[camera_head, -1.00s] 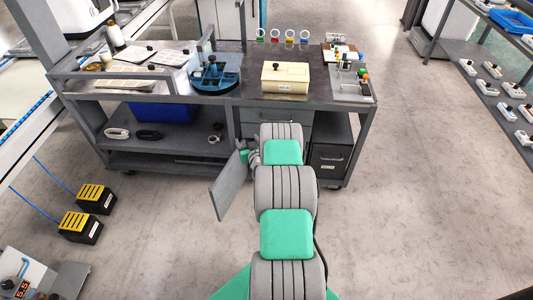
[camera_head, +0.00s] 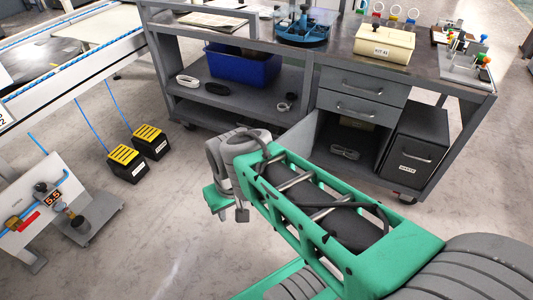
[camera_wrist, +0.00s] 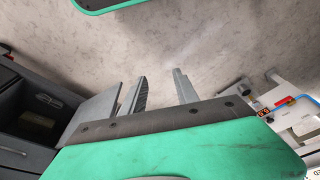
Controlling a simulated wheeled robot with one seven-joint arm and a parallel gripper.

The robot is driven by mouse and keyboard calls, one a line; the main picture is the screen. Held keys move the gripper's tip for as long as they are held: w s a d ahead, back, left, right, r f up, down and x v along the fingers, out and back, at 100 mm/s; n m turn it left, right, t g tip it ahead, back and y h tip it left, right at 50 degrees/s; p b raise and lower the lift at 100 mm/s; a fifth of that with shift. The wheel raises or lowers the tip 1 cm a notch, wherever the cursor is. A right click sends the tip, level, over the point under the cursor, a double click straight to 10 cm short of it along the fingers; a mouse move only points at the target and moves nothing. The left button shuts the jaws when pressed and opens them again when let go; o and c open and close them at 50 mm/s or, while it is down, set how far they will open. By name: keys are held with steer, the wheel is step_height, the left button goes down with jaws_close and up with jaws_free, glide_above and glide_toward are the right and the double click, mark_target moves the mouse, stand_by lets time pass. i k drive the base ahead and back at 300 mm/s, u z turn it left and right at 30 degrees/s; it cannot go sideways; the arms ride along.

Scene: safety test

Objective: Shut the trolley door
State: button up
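The grey trolley (camera_head: 290,85) stands across the back of the head view. Its door (camera_head: 298,137) is a flat grey panel standing open at the left side of the lower cabinet, partly hidden behind my arm. In the wrist view, the door (camera_wrist: 90,117) shows left of the fingers, beside the dark cabinet opening. My gripper (camera_wrist: 158,80) is open, with bare floor between its fingers. In the head view, my gripper (camera_head: 228,205) is in front of and left of the door. Contact between finger and door cannot be told.
A black waste bin (camera_head: 417,152) stands right of the open cabinet. Two drawers (camera_head: 360,84) above it are shut. A blue bin (camera_head: 243,65) sits on the left shelf. Yellow-black boxes (camera_head: 137,155) and a panel stand (camera_head: 55,205) are on the floor at left.

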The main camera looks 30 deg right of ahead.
mark_target(299, 139)
steer(key=u, duration=0.8)
steer(key=i, duration=2.2)
steer(key=z, duration=3.75)
steer(key=i, duration=0.5)
steer(key=z, duration=0.45)
steer(key=k, duration=0.45)
steer(key=u, duration=0.65)
